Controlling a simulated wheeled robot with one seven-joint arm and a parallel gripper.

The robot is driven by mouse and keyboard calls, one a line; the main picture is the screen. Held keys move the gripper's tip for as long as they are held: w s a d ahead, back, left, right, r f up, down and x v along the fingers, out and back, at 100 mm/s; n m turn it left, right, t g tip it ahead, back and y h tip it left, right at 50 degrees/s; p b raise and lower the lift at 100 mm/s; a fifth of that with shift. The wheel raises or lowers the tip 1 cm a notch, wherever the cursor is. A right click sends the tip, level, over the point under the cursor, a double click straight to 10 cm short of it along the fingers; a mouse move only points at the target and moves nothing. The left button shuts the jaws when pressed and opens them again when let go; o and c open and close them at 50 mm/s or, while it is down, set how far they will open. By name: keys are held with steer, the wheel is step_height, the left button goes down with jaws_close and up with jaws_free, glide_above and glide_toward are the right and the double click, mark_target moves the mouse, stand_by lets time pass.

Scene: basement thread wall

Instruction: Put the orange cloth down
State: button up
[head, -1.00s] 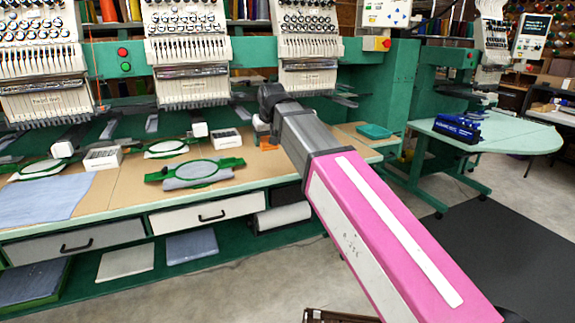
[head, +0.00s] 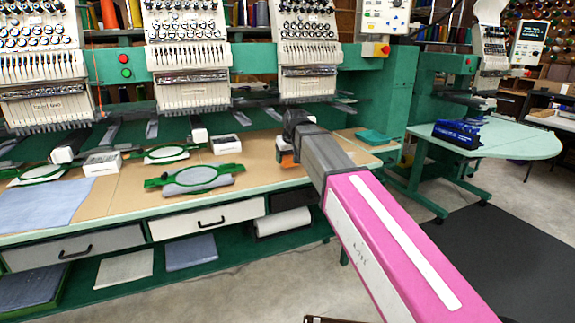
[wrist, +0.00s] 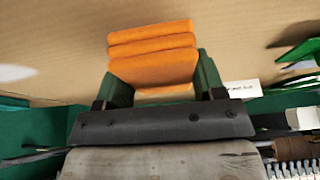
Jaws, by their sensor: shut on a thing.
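The orange cloth (wrist: 152,58) is folded into a thick stack and sits between the two green fingers of my gripper (wrist: 155,82) in the wrist view. My gripper is shut on it. In the head view the orange cloth (head: 288,160) shows as a small patch under my dark wrist, near the right part of the tan table top (head: 255,165). Bare tan surface shows beyond the cloth in the wrist view. I cannot tell whether the cloth touches the table.
A small white box (head: 226,144) stands left of my gripper. A green hoop with grey cloth (head: 197,178) lies further left. Embroidery machine heads (head: 307,70) hang behind. A teal tray (head: 373,137) lies to the right. Bare table lies between the hoop and my gripper.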

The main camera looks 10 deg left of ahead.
mark_target(288, 166)
steer(key=shift+f, duration=1.45)
steer(key=shift+s+f, duration=0.1)
steer(key=shift+f, duration=0.25)
steer(key=o, duration=0.8)
steer(key=shift+c, duration=0.2)
steer(key=shift+o, duration=0.7)
steer(key=shift+d+r, duration=0.1)
steer(key=shift+r, duration=0.3)
steer(key=v, duration=1.1)
steer(key=shift+s+r, duration=0.15)
steer(key=shift+r, duration=0.25)
